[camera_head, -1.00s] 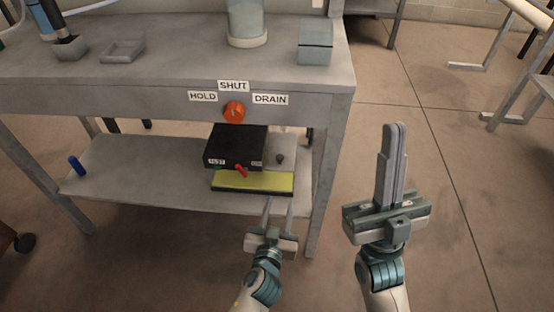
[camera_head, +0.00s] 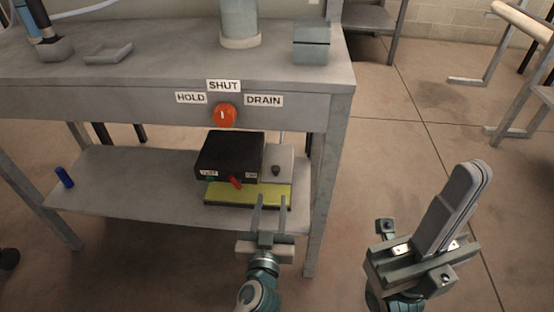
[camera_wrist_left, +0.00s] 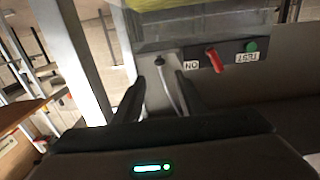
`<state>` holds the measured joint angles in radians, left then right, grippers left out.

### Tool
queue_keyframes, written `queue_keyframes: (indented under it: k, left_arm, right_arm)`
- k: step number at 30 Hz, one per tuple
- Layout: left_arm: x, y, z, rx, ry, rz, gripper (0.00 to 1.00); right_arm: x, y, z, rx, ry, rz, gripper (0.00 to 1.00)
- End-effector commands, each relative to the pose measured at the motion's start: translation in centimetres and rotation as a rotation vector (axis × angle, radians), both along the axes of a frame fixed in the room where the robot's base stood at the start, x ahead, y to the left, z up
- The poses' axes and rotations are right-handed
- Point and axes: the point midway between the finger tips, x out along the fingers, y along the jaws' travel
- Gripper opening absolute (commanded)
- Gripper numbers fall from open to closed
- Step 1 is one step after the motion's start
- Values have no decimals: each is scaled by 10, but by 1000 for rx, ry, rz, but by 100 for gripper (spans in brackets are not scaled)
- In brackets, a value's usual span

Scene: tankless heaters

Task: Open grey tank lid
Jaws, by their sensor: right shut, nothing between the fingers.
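No part is labelled as a tank lid. A small grey box (camera_head: 312,44) with a seam below its top stands closed on the tabletop's right end. On the lower shelf, a grey plate with a dark knob (camera_head: 276,169) sits beside a black box (camera_head: 229,154) with a red switch (camera_head: 236,182). My left gripper (camera_head: 270,199) is open in front of the yellow strip. In the left wrist view its fingers (camera_wrist_left: 160,92) are spread, with a grey rod-like part (camera_wrist_left: 173,83) seen between them; contact cannot be told. My right gripper (camera_head: 475,172) is shut and empty, right of the table.
An orange knob (camera_head: 224,115) on the table's front edge sits among HOLD, SHUT and DRAIN labels. A yellow strip (camera_head: 228,193) lies along the shelf front. The table's right leg (camera_head: 320,190) stands between my arms.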

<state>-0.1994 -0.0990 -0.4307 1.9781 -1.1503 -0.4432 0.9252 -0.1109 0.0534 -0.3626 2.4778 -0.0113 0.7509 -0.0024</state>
Motion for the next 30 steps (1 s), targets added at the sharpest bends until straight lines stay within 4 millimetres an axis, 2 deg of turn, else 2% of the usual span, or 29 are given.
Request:
queue_keyframes:
  k: [8, 30]
  left_arm:
    - [29, 0, 0, 3, -2, 0, 37]
    - [141, 0, 0, 3, -2, 0, 37]
  right_arm:
    - [1, 0, -1, -1, 2, 1, 0]
    - [-2, 3, 3, 11, -37, 20, 0]
